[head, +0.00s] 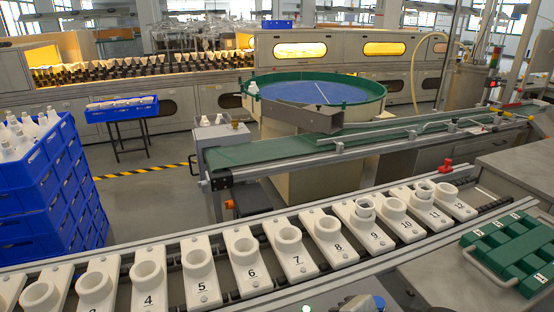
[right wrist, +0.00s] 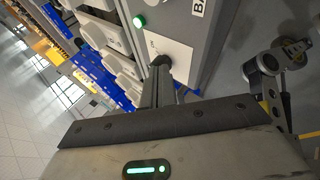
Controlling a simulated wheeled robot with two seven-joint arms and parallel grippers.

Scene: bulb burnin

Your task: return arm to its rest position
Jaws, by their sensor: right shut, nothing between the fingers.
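My right gripper (right wrist: 160,68) shows in the right wrist view, with its narrow fingers together and nothing visible between them. It points at a grey panel front with a white plate (right wrist: 178,58) and a lit green button (right wrist: 139,21). I cannot tell whether the fingertips touch the panel. In the head view, a grey and blue part at the bottom edge may be my right arm; the right fingers do not show there. My left gripper is in neither view.
A row of numbered white sockets (head: 243,245) runs along the near rail; 9 and 11 have extra ring-shaped pieces on top. A green case (head: 513,252) lies at right. Blue crates (head: 45,195) are stacked at left. A green conveyor (head: 270,150) and round table (head: 318,90) stand behind.

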